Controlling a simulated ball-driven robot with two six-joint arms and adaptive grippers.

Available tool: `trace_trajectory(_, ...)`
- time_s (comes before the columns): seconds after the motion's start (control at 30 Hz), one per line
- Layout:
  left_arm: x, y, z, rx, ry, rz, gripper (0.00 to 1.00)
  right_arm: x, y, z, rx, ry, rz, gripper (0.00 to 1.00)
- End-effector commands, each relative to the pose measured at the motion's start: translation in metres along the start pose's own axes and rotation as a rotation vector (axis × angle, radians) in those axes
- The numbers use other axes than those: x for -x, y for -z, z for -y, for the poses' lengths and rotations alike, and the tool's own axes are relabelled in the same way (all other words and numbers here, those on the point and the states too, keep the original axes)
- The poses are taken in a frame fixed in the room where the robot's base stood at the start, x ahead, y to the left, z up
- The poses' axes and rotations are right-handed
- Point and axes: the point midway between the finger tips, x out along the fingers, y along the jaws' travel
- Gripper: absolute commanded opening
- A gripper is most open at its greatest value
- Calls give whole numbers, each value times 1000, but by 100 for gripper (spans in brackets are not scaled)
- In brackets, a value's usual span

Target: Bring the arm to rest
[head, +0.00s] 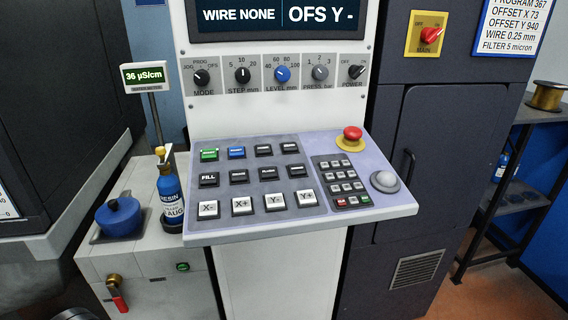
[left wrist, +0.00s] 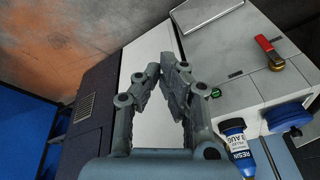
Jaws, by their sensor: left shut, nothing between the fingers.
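My left gripper (left wrist: 161,74) shows in the left wrist view with its two grey fingers drawn together and nothing between them. Its fingertips stand in front of the pale cabinet front, apart from the levers and bottles. In the head view the gripper itself does not show. My right gripper shows in neither view.
The control console (head: 400,211) with buttons, knobs and a red emergency stop (head: 351,136) fills the middle. A blue resin bottle (head: 169,186) and a blue lidded pot (head: 119,217) stand left on the side unit, above a red-handled valve (head: 117,295). A shelf with a wire spool (head: 546,96) stands right.

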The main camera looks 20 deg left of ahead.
Motion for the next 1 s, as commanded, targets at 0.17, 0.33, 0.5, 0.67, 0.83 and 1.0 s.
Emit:
trace_trajectory(0.17, -139, -67, -6, 10, -3, 54, 0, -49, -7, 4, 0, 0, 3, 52)
trace_trajectory(0.33, -250, -158, -15, 19, -7, 105, 0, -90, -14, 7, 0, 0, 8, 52)
trace_trajectory(0.5, -317, -251, -24, 26, -12, 150, 0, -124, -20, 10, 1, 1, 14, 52)
trace_trajectory(0.67, -338, -300, -29, 30, -15, 169, 0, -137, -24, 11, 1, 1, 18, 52)
trace_trajectory(0.83, -339, -314, -30, 31, -15, 174, 0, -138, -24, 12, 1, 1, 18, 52)
trace_trajectory(1.0, -338, -313, -30, 30, -15, 174, 0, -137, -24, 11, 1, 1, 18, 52)
